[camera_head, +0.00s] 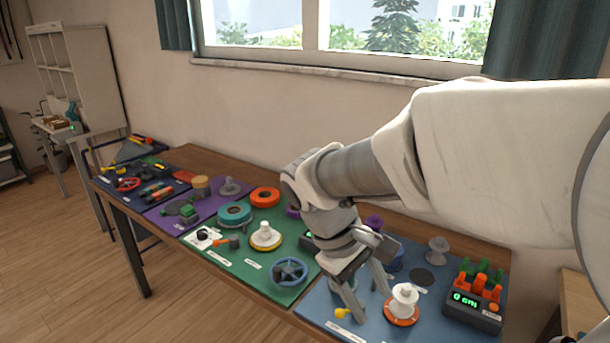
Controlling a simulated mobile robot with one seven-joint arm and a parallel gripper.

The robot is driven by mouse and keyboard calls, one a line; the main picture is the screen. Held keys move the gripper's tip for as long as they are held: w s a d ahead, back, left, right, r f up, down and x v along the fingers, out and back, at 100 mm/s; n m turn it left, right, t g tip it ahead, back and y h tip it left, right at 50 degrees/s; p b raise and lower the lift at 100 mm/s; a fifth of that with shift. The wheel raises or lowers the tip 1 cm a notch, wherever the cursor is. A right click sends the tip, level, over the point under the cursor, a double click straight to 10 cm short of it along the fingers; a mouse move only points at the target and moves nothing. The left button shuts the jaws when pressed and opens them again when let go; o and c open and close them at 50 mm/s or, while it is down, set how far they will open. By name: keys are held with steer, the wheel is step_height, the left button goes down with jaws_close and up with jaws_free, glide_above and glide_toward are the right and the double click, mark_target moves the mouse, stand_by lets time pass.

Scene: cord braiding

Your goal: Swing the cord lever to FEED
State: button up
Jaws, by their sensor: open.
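My gripper (371,306) is open and points down over the blue mat (425,328) at the right part of the bench. A small yellow knob (342,313) shows just left of my left fingertip; it may be the cord lever's tip, but my gripper hides what it belongs to. I cannot tell whether a finger touches it. A white label (340,330) lies in front of the knob; its text, including any FEED mark, is too small to read. A lever with an orange handle (221,243) is on the green mat, left of my gripper.
A white spool on an orange disc (403,305) stands close right of my fingers. A dark box with a green display and orange pegs (474,300) is at the right. A blue handwheel (290,271) stands left of my gripper. My arm hides part of the bench's back.

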steer(key=w+a+f+n+h+b, duration=0.3)
steer(key=w+a+f+n+h, duration=0.45)
steer(key=f, duration=0.45)
steer(key=n+t+h+b, duration=0.3)
steer(key=n+t+h, duration=0.2)
steer(key=t, duration=0.2)
glide_toward(341, 312)
steer(key=x, duration=0.6)
steer(key=f+x, duration=0.1)
steer(key=x, duration=0.3)
steer(key=shift+w+f, duration=0.1)
steer(key=shift+w, duration=0.15)
jaws_close()
